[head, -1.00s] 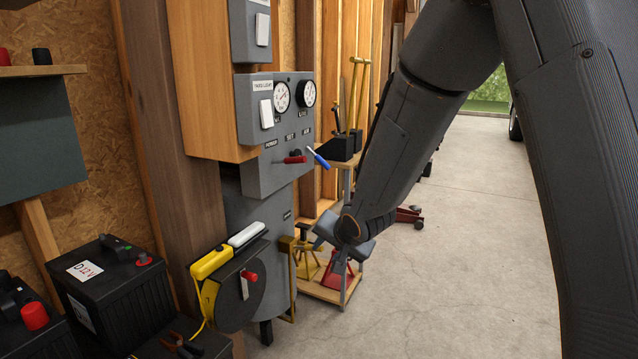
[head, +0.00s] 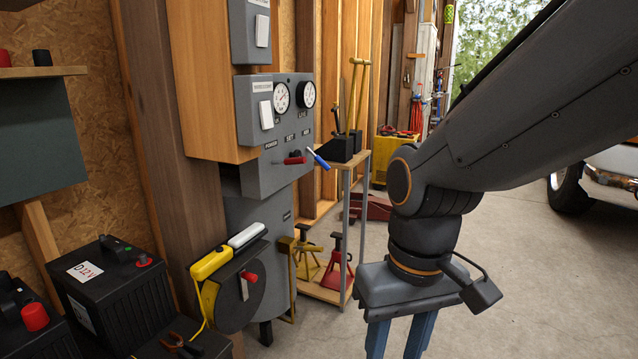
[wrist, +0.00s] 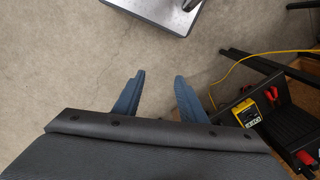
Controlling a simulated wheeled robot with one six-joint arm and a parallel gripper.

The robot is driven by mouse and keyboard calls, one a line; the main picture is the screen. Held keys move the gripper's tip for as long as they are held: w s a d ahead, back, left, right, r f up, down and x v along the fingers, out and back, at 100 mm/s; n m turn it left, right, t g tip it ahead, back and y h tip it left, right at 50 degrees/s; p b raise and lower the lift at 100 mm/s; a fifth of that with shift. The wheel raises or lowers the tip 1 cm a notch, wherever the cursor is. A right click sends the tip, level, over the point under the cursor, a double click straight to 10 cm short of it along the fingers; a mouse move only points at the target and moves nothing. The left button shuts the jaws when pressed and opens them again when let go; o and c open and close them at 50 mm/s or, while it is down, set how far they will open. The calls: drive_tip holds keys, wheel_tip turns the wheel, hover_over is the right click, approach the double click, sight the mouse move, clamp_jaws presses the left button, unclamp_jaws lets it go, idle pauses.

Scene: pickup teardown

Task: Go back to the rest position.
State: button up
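My gripper (head: 398,338) hangs at the lower right of centre in the head view, pointing down over the concrete floor, with its blue fingers running out of the bottom of the picture. In the wrist view my gripper (wrist: 155,85) shows two blue fingers held apart with only bare floor between them. It is open and empty. It is clear of the wall panel and the shelf stand in the head view.
A grey gauge panel (head: 270,165) with red and blue levers is on the left wall. Jack stands (head: 335,265) sit on a low shelf. A vehicle wheel (head: 568,190) is at right. Concrete floor is open between.

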drive_tip(key=d+r+m+p, duration=0.3)
drive_tip(key=d+r+p, duration=0.6)
drive_tip(key=p, duration=0.8)
drive_tip(key=shift+w+r+h, duration=0.15)
drive_tip(key=shift+r+h, duration=0.15)
drive_tip(key=shift+r, duration=0.1)
idle(0.8)
